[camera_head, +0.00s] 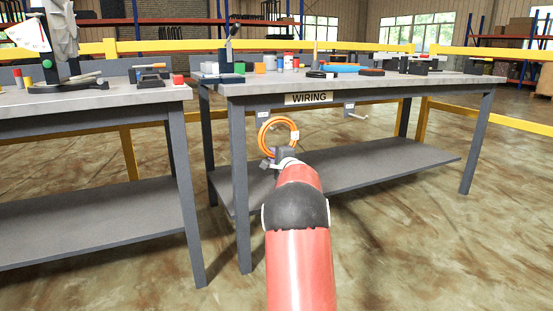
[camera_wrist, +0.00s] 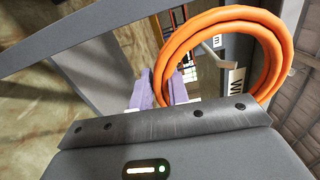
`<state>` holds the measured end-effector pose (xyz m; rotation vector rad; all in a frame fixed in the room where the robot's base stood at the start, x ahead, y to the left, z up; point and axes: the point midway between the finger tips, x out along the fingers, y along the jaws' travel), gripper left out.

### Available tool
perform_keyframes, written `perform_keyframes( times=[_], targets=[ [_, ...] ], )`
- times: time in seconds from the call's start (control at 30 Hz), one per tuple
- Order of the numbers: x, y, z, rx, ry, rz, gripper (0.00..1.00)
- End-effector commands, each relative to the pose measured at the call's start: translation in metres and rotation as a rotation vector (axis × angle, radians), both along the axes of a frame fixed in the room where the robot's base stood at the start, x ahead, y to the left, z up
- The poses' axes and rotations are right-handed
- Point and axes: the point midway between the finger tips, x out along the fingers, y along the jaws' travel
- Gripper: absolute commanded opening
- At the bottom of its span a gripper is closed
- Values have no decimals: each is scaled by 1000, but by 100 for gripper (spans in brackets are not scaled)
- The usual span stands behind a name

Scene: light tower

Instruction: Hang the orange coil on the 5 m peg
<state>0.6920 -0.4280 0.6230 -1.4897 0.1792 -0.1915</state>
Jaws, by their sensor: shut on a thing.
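The orange coil (camera_head: 262,136) is a round loop standing roughly upright in front of the left part of the WIRING bench's front edge. In the wrist view, the coil (camera_wrist: 225,20) rises above and right of the fingers. My gripper (camera_head: 279,158) is shut on its lower side, and the fingers also show in the wrist view (camera_wrist: 161,90). A left peg with a small label (camera_head: 263,114) hangs under the bench edge, just above the coil. A right peg (camera_head: 357,116) is farther along, with its own label (camera_head: 349,107). I cannot read which is 5 m, nor tell whether the coil touches a peg.
The WIRING bench (camera_head: 455,82) carries several small items and has a lower shelf (camera_head: 385,160). Another bench (camera_head: 140,97) stands at left with a gap between. Yellow rails (camera_head: 490,53) run behind. The floor at front right is clear.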

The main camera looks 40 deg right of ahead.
Motion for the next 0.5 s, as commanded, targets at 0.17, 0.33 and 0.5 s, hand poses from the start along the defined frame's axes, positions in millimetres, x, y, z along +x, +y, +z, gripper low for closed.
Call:
perform_keyframes(
  times=[0.17,0.33,0.5],
  targets=[
    [13,-3,1,-2,-1,1,0],
    [25,-6,1,-1,-2,1,0],
    [36,-9,1,-1,-2,1,0]
  ],
)
